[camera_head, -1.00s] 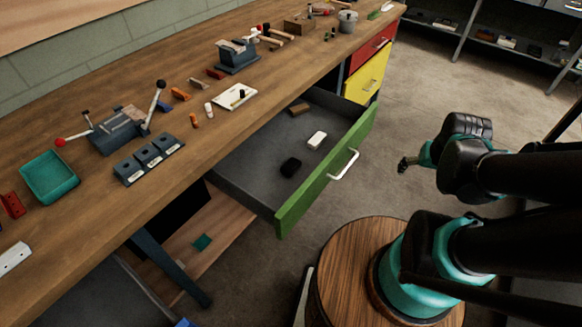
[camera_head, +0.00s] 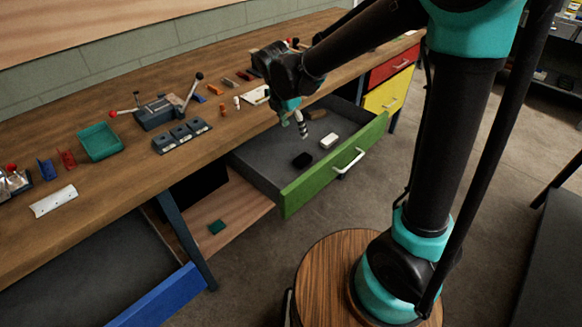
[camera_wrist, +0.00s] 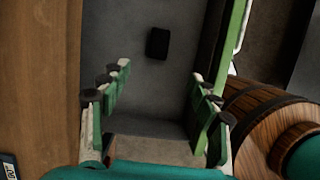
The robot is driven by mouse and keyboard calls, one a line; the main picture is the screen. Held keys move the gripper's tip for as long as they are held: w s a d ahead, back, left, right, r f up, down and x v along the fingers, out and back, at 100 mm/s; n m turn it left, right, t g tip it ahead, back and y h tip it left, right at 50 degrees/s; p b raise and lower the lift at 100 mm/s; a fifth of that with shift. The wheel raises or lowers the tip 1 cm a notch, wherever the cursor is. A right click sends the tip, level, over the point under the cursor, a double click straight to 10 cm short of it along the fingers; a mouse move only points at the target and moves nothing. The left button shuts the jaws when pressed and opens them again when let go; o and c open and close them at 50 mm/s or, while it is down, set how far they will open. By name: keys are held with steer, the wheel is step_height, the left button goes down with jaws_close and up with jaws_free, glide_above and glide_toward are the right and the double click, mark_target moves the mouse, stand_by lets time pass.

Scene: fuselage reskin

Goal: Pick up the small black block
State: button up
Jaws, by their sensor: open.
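The small black block (camera_head: 302,160) lies on the grey floor of the open green-fronted drawer (camera_head: 335,165). It also shows in the wrist view (camera_wrist: 157,43), near the top centre, flat on the drawer floor. My gripper (camera_head: 294,124) is over the drawer in the head view, above and slightly behind the block. In the wrist view my gripper (camera_wrist: 160,98) is open, its fingers spread left and right with nothing between them. The block lies beyond the fingertips, apart from them.
The workbench (camera_head: 90,210) runs along the drawer's left. A blue drawer (camera_head: 160,299) stands open at lower left.

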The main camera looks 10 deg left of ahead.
glide_above(302, 158)
steer(key=s+a, duration=0.2)
steer(key=x, duration=0.3)
steer(key=s+a+x, duration=0.1)
steer(key=x, duration=0.3)
steer(key=s+x, duration=0.1)
steer(key=x, duration=0.3)
steer(key=shift+a+f, duration=0.25)
steer(key=shift+f, duration=0.15)
steer(key=shift+d+x, duration=0.15)
steer(key=shift+x, duration=1.25)
steer(key=shift+d+x, duration=0.15)
steer(key=shift+x, duration=1.2)
steer(key=shift+w, duration=0.1)
jaws_close()
